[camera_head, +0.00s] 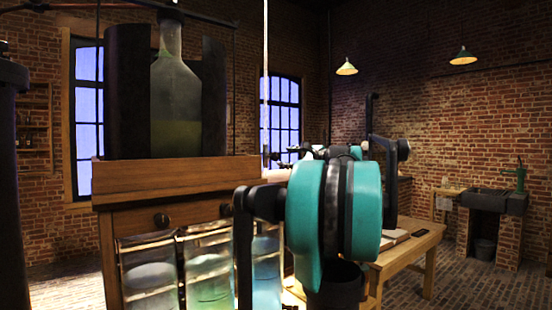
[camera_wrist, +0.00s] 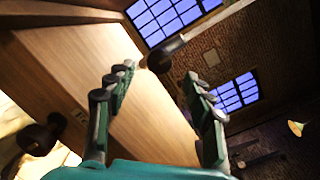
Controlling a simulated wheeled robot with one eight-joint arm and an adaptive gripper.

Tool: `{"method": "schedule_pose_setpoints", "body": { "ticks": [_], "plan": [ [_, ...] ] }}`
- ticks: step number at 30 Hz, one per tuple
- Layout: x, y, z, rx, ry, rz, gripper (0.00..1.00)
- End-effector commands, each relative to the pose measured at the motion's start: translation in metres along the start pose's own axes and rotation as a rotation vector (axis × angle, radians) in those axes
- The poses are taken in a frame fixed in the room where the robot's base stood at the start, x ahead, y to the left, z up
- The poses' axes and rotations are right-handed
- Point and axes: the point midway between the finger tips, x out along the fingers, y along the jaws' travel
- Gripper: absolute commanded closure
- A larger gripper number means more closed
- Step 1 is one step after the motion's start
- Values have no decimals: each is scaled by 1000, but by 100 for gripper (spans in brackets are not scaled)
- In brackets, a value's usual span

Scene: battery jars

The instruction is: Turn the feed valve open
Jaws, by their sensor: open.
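In the wrist view, my gripper (camera_wrist: 158,76) is open, with a dark finger at each side and nothing held between them. A dark rounded piece (camera_wrist: 159,62) on the end of a pale rod shows just beyond the gap between the fingertips. It may be the feed valve's handle, but I cannot tell for sure. Whether the fingers touch it is also unclear. The wooden cabinet (camera_wrist: 75,60) lies behind the left finger. In the head view, my teal arm end hides most of the gripper, and I cannot make out the valve clearly.
In the head view, the cabinet (camera_head: 180,180) carries a glass bottle (camera_head: 175,95) between dark curved walls. Several glass jars (camera_head: 208,265) stand before it, close to my arm. A wooden table (camera_head: 425,243) and a sink (camera_head: 490,200) stand to the right. Floor at far right is clear.

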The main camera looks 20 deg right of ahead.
Motion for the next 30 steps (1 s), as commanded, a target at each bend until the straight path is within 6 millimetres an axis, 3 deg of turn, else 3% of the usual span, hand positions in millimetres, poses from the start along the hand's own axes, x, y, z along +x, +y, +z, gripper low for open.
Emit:
{"method": "schedule_pose_setpoints", "body": {
  "ticks": [3, 10, 23, 30],
  "plan": [
    [24, 1, 1, 0, -2, 2, 47],
    [55, 0, 0, 0, -1, 2, 47],
    [65, 0, 0, -1, 0, 0, 47],
    [64, 0, 0, -1, 0, 0, 74]
  ]
}}
